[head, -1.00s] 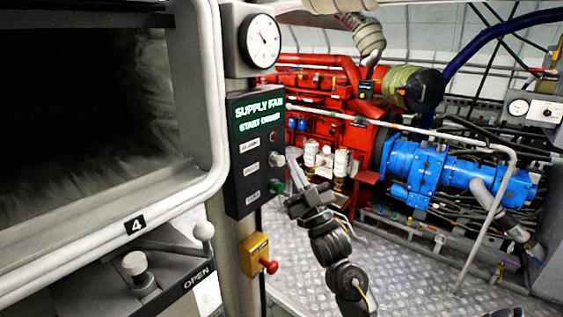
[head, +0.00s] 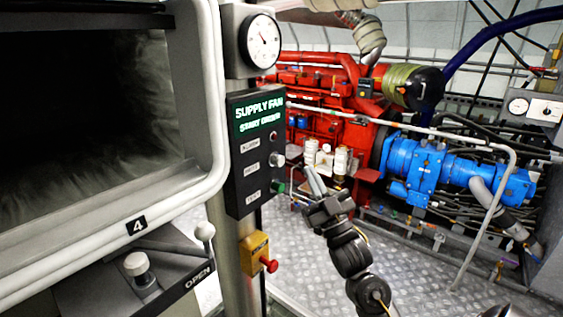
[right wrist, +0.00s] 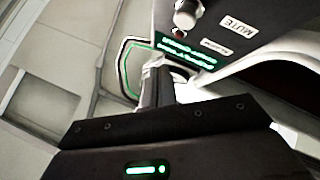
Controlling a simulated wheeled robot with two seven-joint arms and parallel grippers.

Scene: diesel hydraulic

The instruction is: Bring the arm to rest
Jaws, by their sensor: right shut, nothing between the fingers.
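My right gripper (head: 311,177) is in the middle of the head view, with its arm coming up from the lower right. Its fingers are together and empty, pointing up and left. They appear just right of the black control panel (head: 240,192), with a gap in the picture between them and its buttons. In the right wrist view the shut fingers (right wrist: 156,80) point towards the panel with the MUTE label (right wrist: 238,27). My left gripper is not in view.
The panel has a lit SUPPLY FAN display (head: 258,116), a pale knob (head: 278,159) and a green button (head: 278,187). A yellow box with a red knob (head: 270,265) hangs below. The red engine (head: 325,85) and blue machinery (head: 425,170) stand behind. Metal floor (head: 300,275) is open.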

